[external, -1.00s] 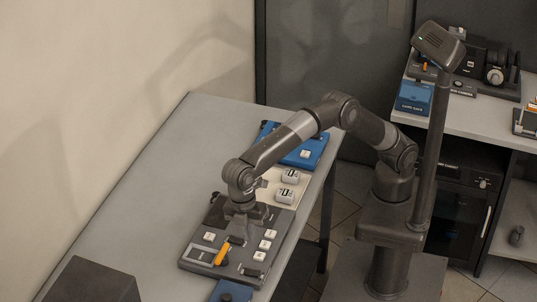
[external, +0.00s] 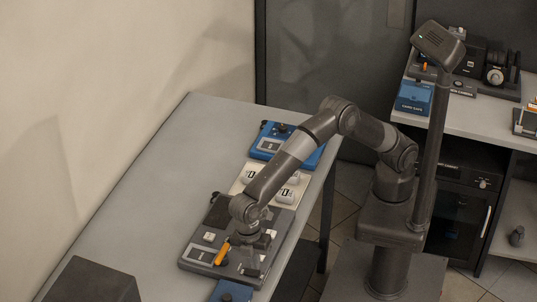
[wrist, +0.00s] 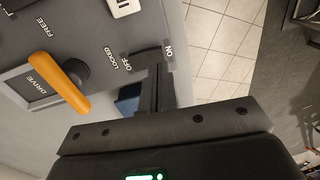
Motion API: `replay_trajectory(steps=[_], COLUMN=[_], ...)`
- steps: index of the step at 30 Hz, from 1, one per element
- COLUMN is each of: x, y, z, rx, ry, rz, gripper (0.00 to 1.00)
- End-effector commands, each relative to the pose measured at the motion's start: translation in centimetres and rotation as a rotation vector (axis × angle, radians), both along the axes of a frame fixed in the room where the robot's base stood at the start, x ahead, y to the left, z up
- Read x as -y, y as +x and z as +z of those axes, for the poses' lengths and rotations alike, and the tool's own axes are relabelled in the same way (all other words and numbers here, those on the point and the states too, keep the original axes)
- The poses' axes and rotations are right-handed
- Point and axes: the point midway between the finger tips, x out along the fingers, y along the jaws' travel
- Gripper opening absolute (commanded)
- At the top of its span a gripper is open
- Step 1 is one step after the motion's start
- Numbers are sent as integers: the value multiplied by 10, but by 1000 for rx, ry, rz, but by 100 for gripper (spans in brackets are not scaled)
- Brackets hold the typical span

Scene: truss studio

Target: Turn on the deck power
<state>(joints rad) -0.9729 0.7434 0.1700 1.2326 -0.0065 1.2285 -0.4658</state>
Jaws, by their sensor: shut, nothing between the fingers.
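The dark grey deck panel (external: 187,263) lies on the light grey table; its near corner also fills the upper left of the wrist view (wrist: 105,25). A dark switch (wrist: 147,56) sits between the labels OFF and ON at the panel's edge. My gripper (wrist: 156,68) is shut and empty, its fingertips right at this switch and partly covering it. I cannot tell whether they touch it, or which way the switch is set. In the external view my gripper (external: 251,270) is low over the panel's near right part.
An orange lever (external: 221,254) marked FREE and LOCKED stands beside a DRIVE display (external: 198,255). A white button (external: 209,237) is on the panel. Farther back are a pale panel with white knobs (external: 294,178) and a blue device (external: 266,145). A black box (external: 92,283) stands front left.

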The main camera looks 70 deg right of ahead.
Motion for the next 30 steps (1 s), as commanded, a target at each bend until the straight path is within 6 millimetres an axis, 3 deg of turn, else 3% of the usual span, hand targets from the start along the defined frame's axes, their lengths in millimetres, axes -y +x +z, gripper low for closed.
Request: replay_trajectory(steps=[7, 30], x=[0, 0], y=[-3, -3], z=[-20, -26], rx=[0, -1], ry=[0, -2], rz=[1, 0], gripper=[0, 0])
